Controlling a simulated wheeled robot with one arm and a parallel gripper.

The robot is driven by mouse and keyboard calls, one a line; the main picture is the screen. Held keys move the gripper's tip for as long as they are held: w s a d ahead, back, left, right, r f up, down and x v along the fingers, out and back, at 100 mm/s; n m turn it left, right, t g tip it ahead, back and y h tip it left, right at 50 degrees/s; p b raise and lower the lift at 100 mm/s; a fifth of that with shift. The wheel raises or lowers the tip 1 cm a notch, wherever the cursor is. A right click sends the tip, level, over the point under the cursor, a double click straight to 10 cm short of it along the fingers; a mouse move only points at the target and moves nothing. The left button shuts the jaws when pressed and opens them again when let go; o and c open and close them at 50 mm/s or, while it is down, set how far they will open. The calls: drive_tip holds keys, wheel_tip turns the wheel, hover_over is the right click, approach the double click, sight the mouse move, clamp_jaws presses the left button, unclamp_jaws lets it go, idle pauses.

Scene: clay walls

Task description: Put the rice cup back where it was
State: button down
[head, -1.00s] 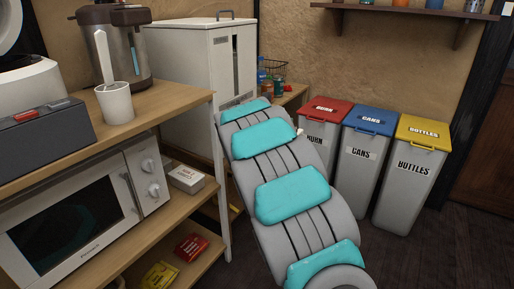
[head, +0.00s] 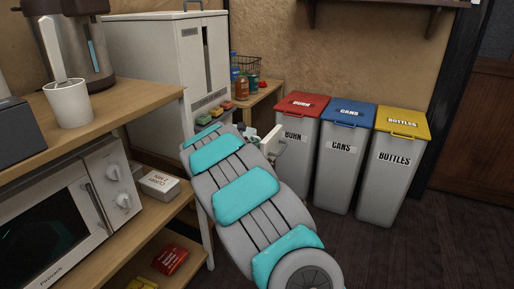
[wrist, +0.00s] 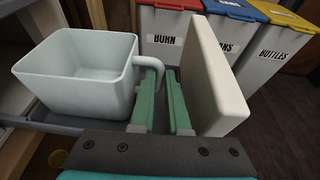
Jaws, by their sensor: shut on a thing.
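The rice cup (wrist: 75,80) is a pale, square, open cup with a side handle, at the left of the wrist view. It looks empty. My gripper (wrist: 160,80) has its green fingers on either side of the cup's handle and is shut on it. The cup is over a grey ledge or tray (wrist: 50,123); I cannot tell whether it touches. An upright off-white panel (wrist: 212,80) stands just right of the fingers. In the head view my arm hides most of the cup. The tall white cabinet (head: 150,60) stands behind, left of my gripper (head: 265,138).
Red, blue and yellow-lidded bins (head: 298,150) stand right of my gripper. Dark floor (head: 400,245) is clear at the right.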

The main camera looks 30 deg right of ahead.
drive_tip(key=shift+f, duration=0.35)
drive_tip(key=shift+f, duration=0.1)
drive_tip(key=c, duration=0.9)
unclamp_jaws()
